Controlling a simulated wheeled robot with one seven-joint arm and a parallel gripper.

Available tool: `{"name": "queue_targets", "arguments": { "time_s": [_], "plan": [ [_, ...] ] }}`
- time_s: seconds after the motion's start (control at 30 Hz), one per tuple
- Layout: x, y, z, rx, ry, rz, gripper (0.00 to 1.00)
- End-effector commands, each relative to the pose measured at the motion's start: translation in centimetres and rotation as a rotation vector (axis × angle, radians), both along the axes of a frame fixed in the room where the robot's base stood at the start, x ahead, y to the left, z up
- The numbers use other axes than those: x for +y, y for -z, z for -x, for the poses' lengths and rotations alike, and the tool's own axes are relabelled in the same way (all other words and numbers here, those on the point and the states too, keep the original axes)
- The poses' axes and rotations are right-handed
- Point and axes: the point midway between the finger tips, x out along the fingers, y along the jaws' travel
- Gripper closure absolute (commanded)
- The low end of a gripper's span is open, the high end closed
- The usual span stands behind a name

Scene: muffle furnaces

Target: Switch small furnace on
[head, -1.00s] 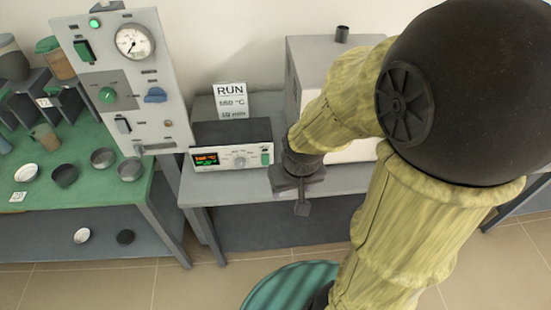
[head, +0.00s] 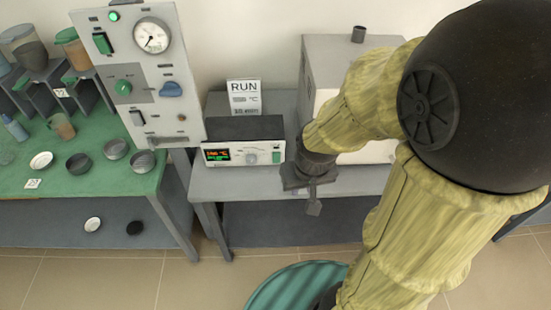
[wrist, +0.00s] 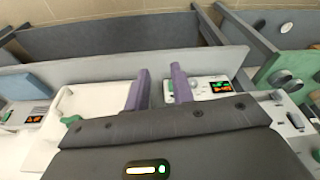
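A small controller box (head: 243,146) stands on the grey bench in the head view. Its front has a lit red and green display (head: 217,154), a pale knob (head: 250,159) and a green switch (head: 276,157) at the right end. A pale furnace (head: 325,62) stands to its right, partly hidden by my arm. My gripper (head: 313,190) is just right of the controller, near the bench's front edge. In the wrist view its two purple fingers (wrist: 160,75) are apart with nothing seen between them. The controller display (wrist: 221,87) shows right of the fingers.
An upright panel (head: 143,75) with gauge and knobs stands left of the controller. A RUN sign (head: 244,95) stands behind it. A green-topped table (head: 100,185) with dishes is at left. The wrist view shows another lit display (wrist: 38,112) at far left.

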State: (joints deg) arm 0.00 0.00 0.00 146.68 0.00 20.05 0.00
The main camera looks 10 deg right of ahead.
Motion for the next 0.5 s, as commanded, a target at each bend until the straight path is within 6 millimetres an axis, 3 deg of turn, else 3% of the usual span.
{"name": "queue_targets", "arguments": {
  "time_s": [0.03,0.1,0.5],
  "plan": [
    [0.00,0.00,0.00,0.000,0.000,0.000,0.86],
    [0.00,0.00,0.00,0.000,0.000,0.000,1.00],
    [0.00,0.00,0.00,0.000,0.000,0.000,1.00]
  ]
}}
